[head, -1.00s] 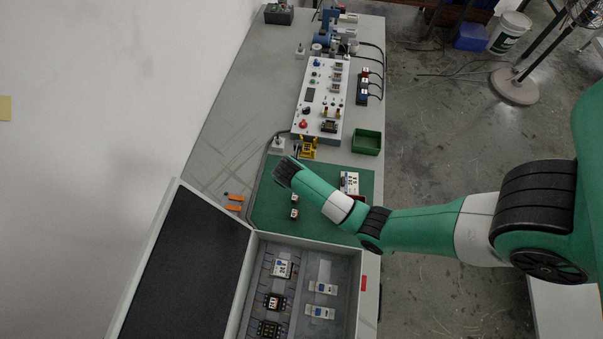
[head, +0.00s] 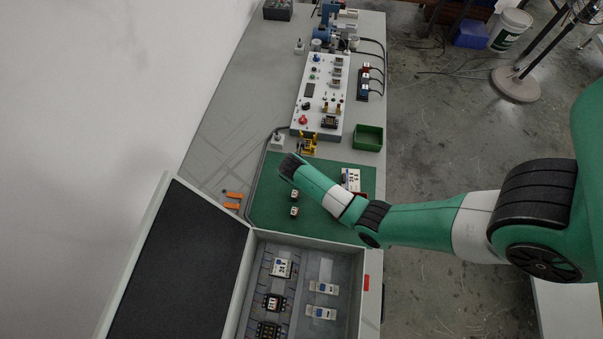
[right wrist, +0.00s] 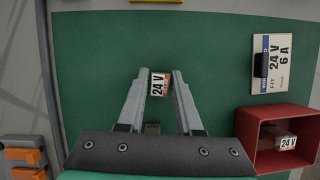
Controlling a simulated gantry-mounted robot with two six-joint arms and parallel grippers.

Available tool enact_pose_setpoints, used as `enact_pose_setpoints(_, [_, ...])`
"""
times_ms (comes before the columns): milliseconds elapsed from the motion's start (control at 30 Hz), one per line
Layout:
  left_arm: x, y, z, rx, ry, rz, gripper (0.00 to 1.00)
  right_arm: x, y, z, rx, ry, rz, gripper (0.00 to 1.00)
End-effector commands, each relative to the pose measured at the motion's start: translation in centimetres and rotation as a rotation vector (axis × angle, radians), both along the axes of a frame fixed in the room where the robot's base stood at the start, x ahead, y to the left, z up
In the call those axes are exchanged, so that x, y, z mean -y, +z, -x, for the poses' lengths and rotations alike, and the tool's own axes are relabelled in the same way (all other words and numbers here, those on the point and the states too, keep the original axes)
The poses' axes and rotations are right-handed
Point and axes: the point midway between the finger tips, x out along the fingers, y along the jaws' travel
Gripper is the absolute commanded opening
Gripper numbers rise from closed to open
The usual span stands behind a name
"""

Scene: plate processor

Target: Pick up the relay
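In the right wrist view a small relay (right wrist: 160,84) with a white "24 V" label and an orange strip sits between the fingertips of my right gripper (right wrist: 161,76). In the head view my right gripper (head: 289,165) is over the upper left part of the mat and hides this relay. Two more small relays (head: 295,194) (head: 294,211) stand on the mat below it. Another 24 V relay (right wrist: 284,141) lies in a red bin (right wrist: 245,132). My left gripper is out of view.
Orange clamps (head: 232,201) lie left of the mat. An open case (head: 300,238) with modules stands below, a white control panel (head: 318,100) above and a green bin (head: 368,137) upper right.

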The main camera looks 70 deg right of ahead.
Motion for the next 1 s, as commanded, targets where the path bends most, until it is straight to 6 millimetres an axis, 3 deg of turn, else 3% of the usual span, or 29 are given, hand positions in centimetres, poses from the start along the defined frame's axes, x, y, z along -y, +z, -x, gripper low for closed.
enact_pose_setpoints(33, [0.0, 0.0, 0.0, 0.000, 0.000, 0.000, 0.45, 0.0, 0.0, 0.0, 0.000, 0.000, 0.000, 0.23])
enact_pose_setpoints(167, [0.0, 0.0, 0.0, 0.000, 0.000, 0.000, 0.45, 0.0, 0.0, 0.0, 0.000, 0.000, 0.000, 0.00])
enact_pose_setpoints(667, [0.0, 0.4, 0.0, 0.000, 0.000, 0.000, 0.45, 0.0, 0.7, 0.0, 0.001, 0.000, 0.001, 0.00])
enact_pose_setpoints(867, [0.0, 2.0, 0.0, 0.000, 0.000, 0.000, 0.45, 0.0, 3.9, 0.0, 0.002, 0.000, 0.002, 0.00])
enact_pose_setpoints(1000, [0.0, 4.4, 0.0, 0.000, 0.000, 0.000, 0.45, -1.5, 7.6, 2.7, 0.002, 0.001, 0.002, 0.00])
